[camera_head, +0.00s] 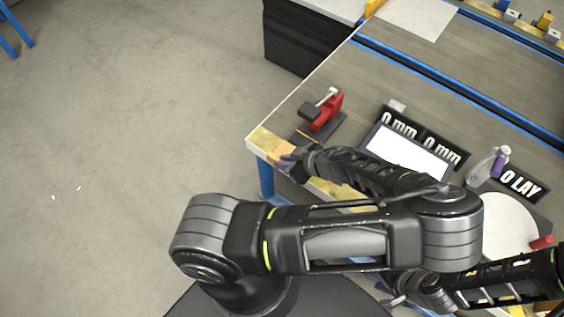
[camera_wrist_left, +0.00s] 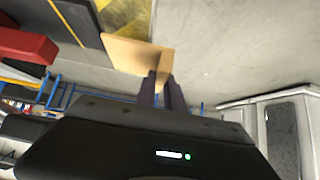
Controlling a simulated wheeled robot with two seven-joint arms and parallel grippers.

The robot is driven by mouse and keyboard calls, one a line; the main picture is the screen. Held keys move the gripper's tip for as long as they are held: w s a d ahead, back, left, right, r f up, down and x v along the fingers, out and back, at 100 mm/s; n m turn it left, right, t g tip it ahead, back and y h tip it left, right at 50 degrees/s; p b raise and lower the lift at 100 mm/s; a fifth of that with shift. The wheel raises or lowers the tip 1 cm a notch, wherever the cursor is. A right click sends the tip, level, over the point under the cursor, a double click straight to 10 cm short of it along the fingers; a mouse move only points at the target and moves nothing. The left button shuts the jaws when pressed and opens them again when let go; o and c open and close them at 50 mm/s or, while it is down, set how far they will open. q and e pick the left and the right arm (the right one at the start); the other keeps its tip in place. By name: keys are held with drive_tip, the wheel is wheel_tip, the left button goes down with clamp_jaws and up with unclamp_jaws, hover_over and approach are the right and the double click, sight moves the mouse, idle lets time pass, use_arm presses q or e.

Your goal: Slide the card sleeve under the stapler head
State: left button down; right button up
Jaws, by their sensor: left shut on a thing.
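The stapler (camera_head: 327,108), with a red body and a dark base, stands near the table's left corner; part of its red head shows at the upper left of the left wrist view (camera_wrist_left: 22,45). My left gripper (camera_head: 286,162) is at the table's front edge, just in front of the stapler. It is shut on the tan card sleeve (camera_wrist_left: 125,52), with the fingers on the sleeve's near corner. The sleeve (camera_head: 279,152) looks apart from the stapler head. My right gripper (camera_head: 394,299) is low in the head view, partly behind my left arm, and its jaws are unclear.
Right of the stapler are a white panel (camera_head: 408,150) and black "0 mm" signs (camera_head: 400,123). A blue rail (camera_head: 440,75) crosses the table behind. Open floor lies left.

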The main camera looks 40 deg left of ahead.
sight(289, 152)
use_arm(q)
drive_tip(key=w, duration=0.1)
drive_tip(key=w+f+b, duration=0.1)
drive_tip(key=w, duration=0.1)
drive_tip(key=shift+w, duration=0.1)
drive_tip(key=shift+w+b, duration=0.55)
drive_tip(key=shift+w, duration=0.35)
drive_tip(key=shift+w+b, duration=0.25)
drive_tip(key=shift+b, duration=0.15)
idle(1.1)
drive_tip(key=shift+w+a+f+b, duration=0.1)
drive_tip(key=shift+w+f+b, duration=0.15)
drive_tip(key=shift+w+b, duration=0.5)
drive_tip(key=shift+w+f+b, duration=0.2)
drive_tip(key=shift+w+b, duration=0.15)
drive_tip(key=shift+w, duration=0.75)
drive_tip(key=shift+w+a+f+b, duration=0.1)
drive_tip(key=shift+w+f+b, duration=0.15)
drive_tip(key=shift+w+b, duration=0.5)
drive_tip(key=shift+w, duration=0.5)
drive_tip(key=shift+w+f+b, duration=0.15)
drive_tip(key=shift+w+b, duration=0.2)
drive_tip(key=shift+w, duration=0.25)
drive_tip(key=c, duration=1.3)
unclamp_jaws()
drive_tip(key=shift+c, duration=0.2)
